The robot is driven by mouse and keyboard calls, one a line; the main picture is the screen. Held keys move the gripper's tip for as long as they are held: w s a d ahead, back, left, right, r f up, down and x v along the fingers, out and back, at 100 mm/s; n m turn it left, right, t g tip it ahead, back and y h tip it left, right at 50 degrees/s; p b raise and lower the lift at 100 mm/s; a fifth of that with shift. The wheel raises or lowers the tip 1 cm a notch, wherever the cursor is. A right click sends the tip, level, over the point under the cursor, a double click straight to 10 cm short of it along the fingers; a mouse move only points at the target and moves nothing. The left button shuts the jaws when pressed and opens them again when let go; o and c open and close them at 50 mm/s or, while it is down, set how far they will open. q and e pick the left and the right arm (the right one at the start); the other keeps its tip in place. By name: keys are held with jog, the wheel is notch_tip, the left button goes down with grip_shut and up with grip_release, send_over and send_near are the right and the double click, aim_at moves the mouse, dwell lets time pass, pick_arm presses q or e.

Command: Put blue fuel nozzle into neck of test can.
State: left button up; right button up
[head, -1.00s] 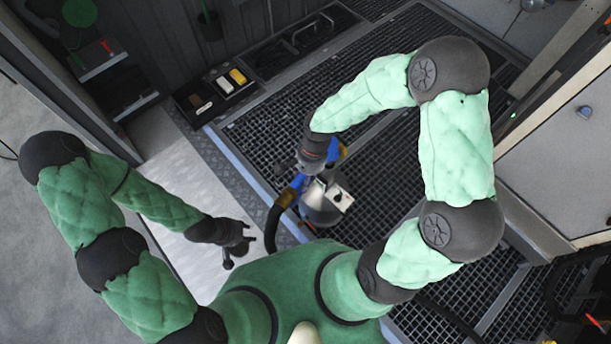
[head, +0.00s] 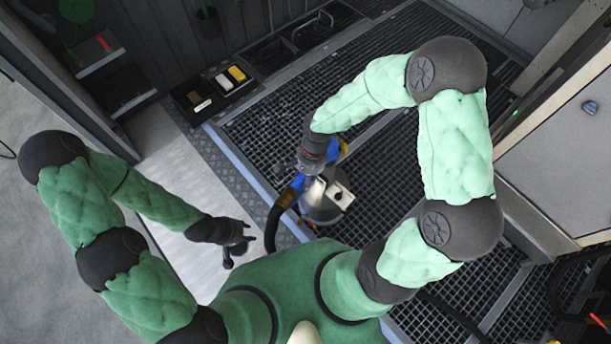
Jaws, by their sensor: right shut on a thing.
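The blue fuel nozzle (head: 294,187) is in my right gripper (head: 310,168), which is shut on it. A black hose runs down from the nozzle's lower end toward my body. The silver test can (head: 322,206) stands on the grating just below and right of the gripper. The nozzle and gripper overlap the can's top left in the picture. The neck and the nozzle's spout are hidden, so I cannot tell whether the spout is in the neck. My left gripper (head: 238,246) hangs empty over the pale floor strip, its fingers apart.
A black tray (head: 214,92) with white, yellow and brown blocks lies beyond the can at the grating's edge. A blue-grey raised edge (head: 240,172) borders the grating (head: 400,180). A grey cabinet (head: 560,150) stands at the right. Open grating lies right of the can.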

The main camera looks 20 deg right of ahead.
jog(key=shift+f, duration=0.2)
dwell(0.3)
jog(key=shift+w+f+b, duration=0.1)
jog(key=shift+f+b, duration=1)
jog(key=shift+f, duration=0.05)
jog(key=shift+x, duration=1.1)
jog(key=shift+w+d, duration=0.1)
jog(key=shift+d, duration=0.1)
jog(key=o, duration=1.4)
jog(key=v, duration=1.2)
